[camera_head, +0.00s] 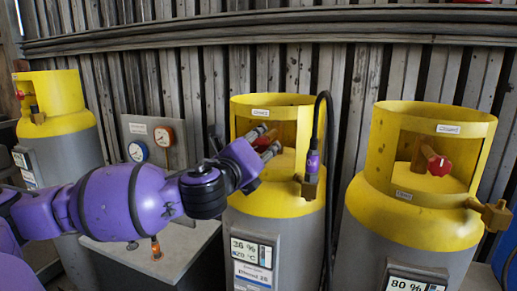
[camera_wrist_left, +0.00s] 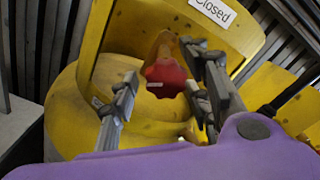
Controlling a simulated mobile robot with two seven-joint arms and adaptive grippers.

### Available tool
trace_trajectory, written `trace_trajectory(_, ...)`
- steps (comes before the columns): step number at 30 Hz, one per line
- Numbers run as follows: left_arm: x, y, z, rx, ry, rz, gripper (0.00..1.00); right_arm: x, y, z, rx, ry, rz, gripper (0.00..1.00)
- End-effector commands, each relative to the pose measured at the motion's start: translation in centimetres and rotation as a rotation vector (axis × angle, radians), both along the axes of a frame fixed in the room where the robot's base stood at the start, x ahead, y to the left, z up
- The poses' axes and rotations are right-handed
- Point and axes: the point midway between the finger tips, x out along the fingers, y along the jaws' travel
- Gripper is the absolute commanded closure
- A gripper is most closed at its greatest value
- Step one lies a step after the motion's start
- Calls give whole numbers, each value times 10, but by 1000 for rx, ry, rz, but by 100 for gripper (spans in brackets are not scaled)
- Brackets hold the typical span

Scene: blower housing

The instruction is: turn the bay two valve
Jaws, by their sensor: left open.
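The red valve knob (camera_wrist_left: 165,78) sits on a brown stem inside the yellow collar (camera_wrist_left: 70,105) of the middle cylinder. In the head view this cylinder (camera_head: 240,228) has a yellow top and grey body, and my gripper mostly hides its knob. A white label reading Closed (camera_wrist_left: 213,12) is on the collar. My left gripper (camera_head: 265,142) reaches in from the left at the collar opening. In the left wrist view its fingers (camera_wrist_left: 160,65) are open, one on each side of the knob. I cannot tell whether they touch it. My right gripper is not in view.
A second cylinder (camera_head: 410,225) with a red knob (camera_head: 439,165) stands at right, and another (camera_head: 70,140) at left. A black hose (camera_head: 328,190) runs down beside the middle cylinder. A gauge panel (camera_head: 150,130) stands behind my arm. A plank wall closes off the back.

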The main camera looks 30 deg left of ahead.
Motion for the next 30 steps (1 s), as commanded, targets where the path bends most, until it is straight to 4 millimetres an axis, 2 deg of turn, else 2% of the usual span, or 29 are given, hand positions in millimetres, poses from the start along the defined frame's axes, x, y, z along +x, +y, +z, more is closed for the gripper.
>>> trace_trajectory(6,0,0,0,-1,0,0,56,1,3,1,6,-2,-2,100)
trace_trajectory(15,0,0,0,-1,0,1,95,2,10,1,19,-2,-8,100)
trace_trajectory(16,0,0,0,0,1,1,97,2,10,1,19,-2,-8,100)
trace_trajectory(24,-1,2,3,171,41,3,97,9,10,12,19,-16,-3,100)
trace_trajectory(30,0,2,0,205,53,4,97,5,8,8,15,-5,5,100)
